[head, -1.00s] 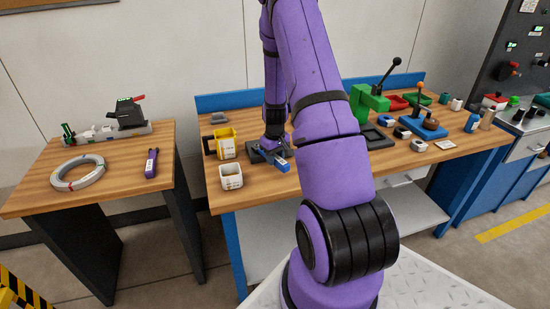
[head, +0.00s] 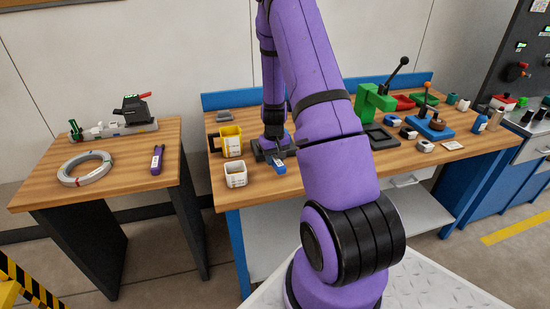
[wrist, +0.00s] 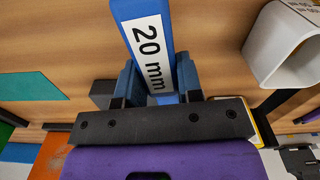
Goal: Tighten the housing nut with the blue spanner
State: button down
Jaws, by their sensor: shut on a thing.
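The blue spanner (head: 280,167) shows in the head view with its end towards the front edge of the blue-framed workbench. In the wrist view the spanner (wrist: 147,40) carries a white "20 mm" label. My gripper (wrist: 158,86) is shut on it, with one finger on each side of the handle. In the head view my gripper (head: 276,153) is low over the bench, partly hidden by my arm. A dark block (head: 259,156) lies beside and under it. The housing nut and the spanner's jaw are not visible, so I cannot tell how they meet.
A white open box (head: 236,180) and a yellow bin (head: 230,148) stand left of my gripper. A green press (head: 374,106), a black tray (head: 378,137) and several small parts are to the right. A side table (head: 45,197) holds a grey coil (head: 72,180) and a purple-black tool (head: 157,158).

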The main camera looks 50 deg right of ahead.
jog(key=shift+a, duration=0.1)
jog(key=shift+w+a+m, duration=0.65)
jog(key=shift+a+m, duration=0.3)
jog(key=shift+m, duration=0.25)
jog(key=shift+w+a+m, duration=0.25)
jog(key=shift+a+m, duration=0.05)
jog(key=shift+w+a+m, duration=0.6)
jog(key=shift+a+m, duration=0.05)
jog(key=shift+m, duration=0.25)
jog(key=shift+w+a+m, duration=0.6)
jog(key=shift+w+m, duration=0.1)
jog(key=shift+m, duration=0.3)
jog(key=shift+d, duration=0.1)
jog(key=shift+s+d+n, duration=0.1)
jog(key=shift+s+n, duration=0.1)
jog(key=shift+n, duration=0.2)
